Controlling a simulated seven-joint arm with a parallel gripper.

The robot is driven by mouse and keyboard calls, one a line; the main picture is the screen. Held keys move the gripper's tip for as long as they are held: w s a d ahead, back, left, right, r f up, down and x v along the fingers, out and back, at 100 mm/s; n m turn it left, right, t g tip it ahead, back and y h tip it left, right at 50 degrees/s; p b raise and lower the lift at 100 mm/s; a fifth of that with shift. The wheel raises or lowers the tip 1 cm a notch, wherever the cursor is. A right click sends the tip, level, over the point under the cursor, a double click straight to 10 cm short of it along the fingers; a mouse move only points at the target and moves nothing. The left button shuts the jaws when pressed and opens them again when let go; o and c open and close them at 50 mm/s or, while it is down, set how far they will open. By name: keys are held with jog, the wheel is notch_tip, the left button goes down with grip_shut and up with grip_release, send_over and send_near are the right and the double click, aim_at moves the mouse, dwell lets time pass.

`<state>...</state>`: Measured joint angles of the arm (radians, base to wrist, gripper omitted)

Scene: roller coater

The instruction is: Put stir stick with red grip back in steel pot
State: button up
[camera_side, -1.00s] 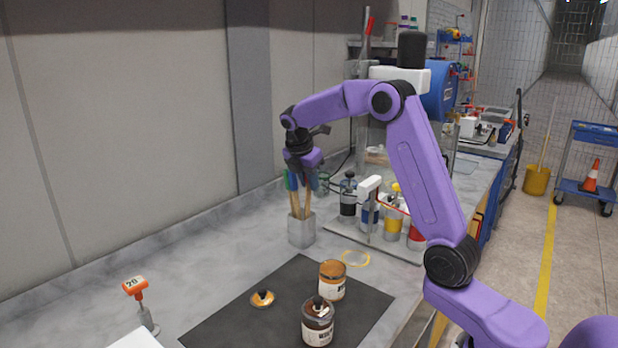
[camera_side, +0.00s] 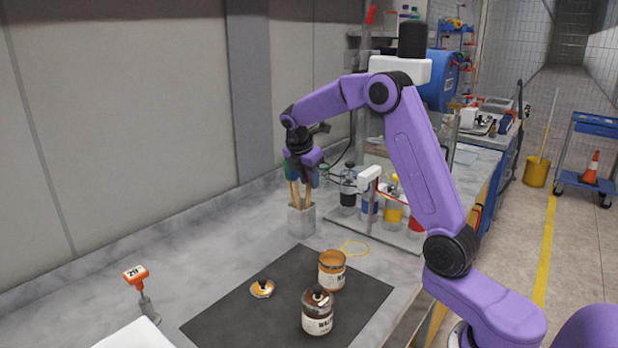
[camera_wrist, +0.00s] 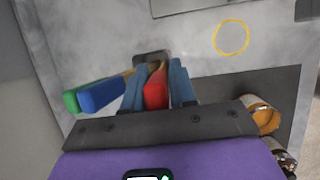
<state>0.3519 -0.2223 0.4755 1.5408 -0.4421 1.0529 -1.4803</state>
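The steel pot (camera_side: 301,222) stands upright on the grey bench, with wooden sticks rising from it. My gripper (camera_side: 304,168) is just above the pot, pointing down. In the wrist view my gripper (camera_wrist: 158,85) has its two blue-grey fingers on either side of the red grip of the stir stick (camera_wrist: 156,90) and looks shut on it. This stick points toward the pot (camera_wrist: 152,57); how deep its lower end sits is hidden. Sticks with a green grip (camera_wrist: 71,101) and a blue grip (camera_wrist: 101,96) lean to the left in the pot.
A dark mat (camera_side: 230,318) carries an open amber jar (camera_side: 332,271), a closed jar (camera_side: 318,313) and a loose lid (camera_side: 262,289). A yellow ring (camera_side: 355,248) lies right of the pot, with bottles (camera_side: 348,190) behind. An orange-tagged stand (camera_side: 136,274) is at front left.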

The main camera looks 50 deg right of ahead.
jog(key=o, duration=0.3)
jog(key=v, duration=1.7)
jog(key=shift+r, duration=0.25)
jog(key=s+a+f+m+y, duration=0.1)
jog(key=s+a+f+y, duration=0.1)
jog(key=s+a+f, duration=0.35)
jog(key=s+a+f+m+y, duration=0.1)
jog(key=s+a+f, duration=0.1)
jog(key=s+a, duration=0.7)
jog(key=s+f+m+y, duration=0.1)
jog(key=s+f, duration=0.4)
jog(key=s, duration=0.6)
jog(key=s+a+f+m+y, duration=0.1)
jog(key=s+f, duration=0.4)
jog(key=s, duration=0.6)
jog(key=shift+s+a+f+m+g, duration=0.25)
jog(key=shift+a+f+m+g, duration=0.1)
jog(key=shift+m, duration=0.25)
